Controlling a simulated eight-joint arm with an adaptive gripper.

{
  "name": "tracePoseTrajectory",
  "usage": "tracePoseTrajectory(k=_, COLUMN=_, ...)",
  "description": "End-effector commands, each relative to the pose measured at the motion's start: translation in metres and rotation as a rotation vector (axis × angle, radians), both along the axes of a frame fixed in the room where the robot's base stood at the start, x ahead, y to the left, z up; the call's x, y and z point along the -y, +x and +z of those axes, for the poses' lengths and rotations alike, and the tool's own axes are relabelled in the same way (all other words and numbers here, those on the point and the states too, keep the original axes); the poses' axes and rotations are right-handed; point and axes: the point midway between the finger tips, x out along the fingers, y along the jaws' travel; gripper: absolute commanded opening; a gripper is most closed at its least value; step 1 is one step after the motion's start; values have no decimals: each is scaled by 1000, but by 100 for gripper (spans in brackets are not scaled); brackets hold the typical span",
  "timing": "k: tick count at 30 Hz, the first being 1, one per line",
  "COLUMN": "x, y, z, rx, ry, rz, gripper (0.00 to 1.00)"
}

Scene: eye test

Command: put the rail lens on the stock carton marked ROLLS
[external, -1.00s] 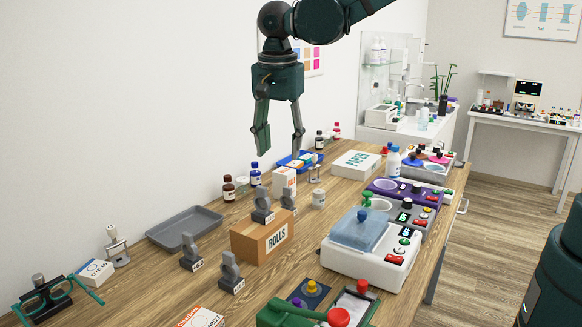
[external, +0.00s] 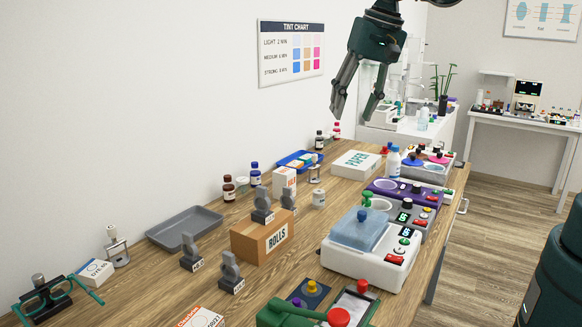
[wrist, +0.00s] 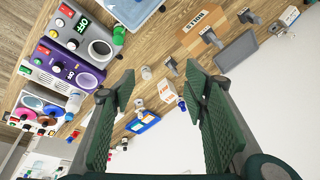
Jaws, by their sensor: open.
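The stock carton marked ROLLS (external: 262,246) is a brown box in the middle of the table; it also shows at the top of the wrist view (wrist: 189,42). Several grey upright lenses on labelled bases are near it. One lens (external: 262,206) appears to stand on the carton's top. Another lens (external: 289,199) is just behind it, and two more, a left lens (external: 189,249) and a front lens (external: 230,269), stand on the table. Their labels are too small to tell which is the rail lens. My gripper (external: 353,113) is open and empty, high above the table's far part.
A grey tray (external: 185,228) lies left of the carton. A white machine with a blue lid (external: 365,262) stands to its right. Small bottles (external: 228,188), a white PAPER box (external: 356,164) and a blue tray (external: 298,159) are farther back. Some wood is bare around the carton.

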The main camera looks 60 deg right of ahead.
Motion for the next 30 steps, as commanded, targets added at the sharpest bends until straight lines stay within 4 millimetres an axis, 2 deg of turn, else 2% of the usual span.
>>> tracePoseTrajectory(k=3, x=12, y=-21, z=5, rx=25, ry=-14, rz=62, gripper=45)
tracePoseTrajectory(k=14, x=38, y=-80, z=10, rx=109, ry=-73, rz=260, gripper=45)
tracePoseTrajectory(k=30, x=68, y=-162, z=-4, rx=233, ry=-208, rz=542, gripper=45)
